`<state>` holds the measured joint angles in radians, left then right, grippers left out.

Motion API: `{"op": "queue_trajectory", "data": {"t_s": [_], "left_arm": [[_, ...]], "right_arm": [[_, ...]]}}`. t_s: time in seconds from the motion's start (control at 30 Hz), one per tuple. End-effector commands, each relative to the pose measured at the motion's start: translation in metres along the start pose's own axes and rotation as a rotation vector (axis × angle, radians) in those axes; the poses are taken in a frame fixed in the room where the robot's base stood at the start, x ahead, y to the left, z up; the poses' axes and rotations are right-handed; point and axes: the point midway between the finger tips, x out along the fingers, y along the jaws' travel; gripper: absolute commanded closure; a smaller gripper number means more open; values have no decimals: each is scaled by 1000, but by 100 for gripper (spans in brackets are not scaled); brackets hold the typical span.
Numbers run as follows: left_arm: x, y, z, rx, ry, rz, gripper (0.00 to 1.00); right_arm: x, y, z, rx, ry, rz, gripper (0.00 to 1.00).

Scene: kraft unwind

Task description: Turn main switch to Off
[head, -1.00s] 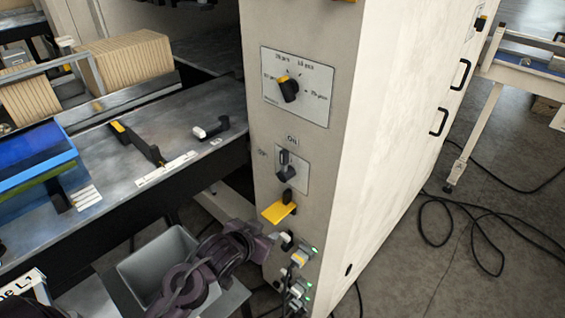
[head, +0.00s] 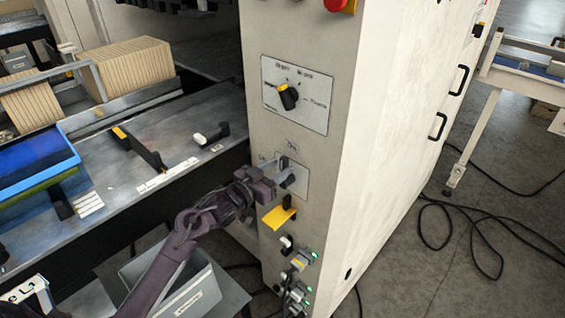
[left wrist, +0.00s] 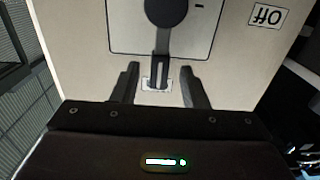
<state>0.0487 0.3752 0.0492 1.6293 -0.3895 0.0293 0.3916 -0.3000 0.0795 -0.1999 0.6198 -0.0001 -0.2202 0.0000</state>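The main switch (head: 285,161) is a dark rotary handle on a pale plate on the cream cabinet front. An "On" label is above it and an "Off" label to its left. In the left wrist view, where the picture is upside down, the switch (left wrist: 163,35) points toward the "On" label (left wrist: 155,84), and the "Off" label (left wrist: 266,16) shows at the upper right. My left gripper (head: 280,172) is at the switch and partly hides it. In the left wrist view the gripper (left wrist: 160,68) is open, its fingers apart on either side of the handle tip.
A selector dial (head: 288,96) sits on a plate above the switch. A yellow lever (head: 279,214) sticks out just below, with several connectors (head: 303,259) with green lights lower down. A grey bin (head: 195,292) stands below my left arm. A red button (head: 335,4) is at the top.

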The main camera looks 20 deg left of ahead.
Motion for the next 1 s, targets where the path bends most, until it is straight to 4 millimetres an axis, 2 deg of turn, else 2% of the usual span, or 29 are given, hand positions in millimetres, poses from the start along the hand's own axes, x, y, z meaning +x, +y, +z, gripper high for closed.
{"op": "queue_trajectory", "data": {"t_s": [0.1, 0.2, 0.5, 0.8, 1.0], "left_arm": [[15, 0, -1, -2, 1, -1, 60], [21, 0, 0, -1, 0, 0, 60], [24, 1, 1, 0, -1, 0, 60], [23, 0, 1, 0, -1, 0, 98], [23, 1, 1, 0, -1, 0, 100]], "right_arm": [[-5, 0, 0, 0, 0, 0, 100], [-6, 0, -1, 0, 0, 0, 100], [-6, 0, -1, 0, 0, 0, 100], [-6, 0, -1, 0, 0, 0, 100], [-6, 0, -1, 0, 0, 0, 100]]}}
